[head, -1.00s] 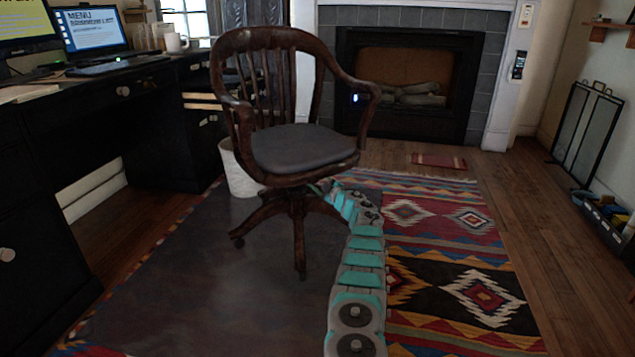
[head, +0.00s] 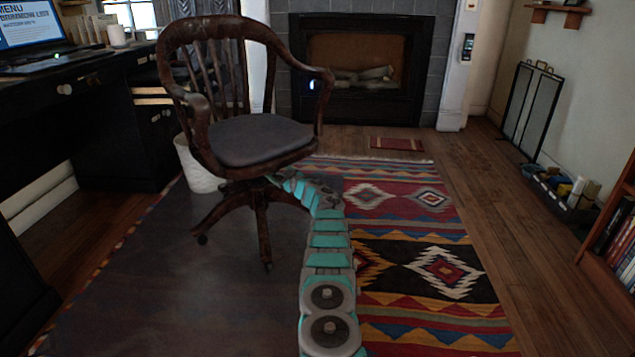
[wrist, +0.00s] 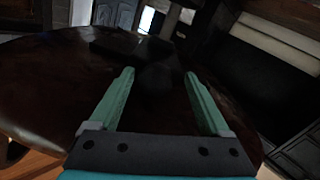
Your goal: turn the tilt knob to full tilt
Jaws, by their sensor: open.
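A dark wooden swivel armchair (head: 262,140) with a grey seat pad stands left of centre in the head view. My arm reaches over the rug to beneath its seat, near the pedestal, and the seat hides my gripper there. In the wrist view my gripper (wrist: 160,75) shows two green fingers, wide apart with nothing visible between them. A broad, dark brown, glossy surface (wrist: 45,85) lies beyond the fingers, probably the chair's seat underside. A dark blocky shape (wrist: 118,44) is on it. I cannot make out the tilt knob in either view.
A black desk (head: 105,110) with a laptop (head: 45,38) stands at the left. A white bin (head: 196,165) is behind the chair. A fireplace (head: 365,75) is at the back. A bookshelf (head: 610,235) is at the right. The patterned rug (head: 420,270) is clear right of my arm.

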